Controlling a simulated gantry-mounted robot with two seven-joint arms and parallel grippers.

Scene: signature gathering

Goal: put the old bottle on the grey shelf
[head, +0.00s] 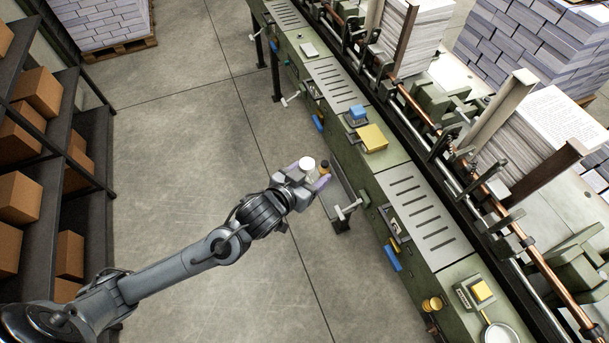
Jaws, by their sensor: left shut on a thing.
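My left gripper (308,175) is in the middle of the view, shut on a small bottle with a white round cap (307,163). Most of the bottle below the cap is hidden by the fingers. A small dark brown item with a yellowish part (324,166) shows right beside the far fingertip; whether it touches the gripper I cannot tell. A grey tray-like ledge (338,186) juts from the green machine just right of the gripper. A dark grey shelf rack (91,140) stands at the left. My right gripper is not in view.
The long green machine (405,180) runs diagonally on the right, with a yellow block (371,138), a blue block (357,112) and paper stacks (416,35). Cardboard boxes (39,92) fill parts of the left rack. The concrete floor (185,150) between is clear.

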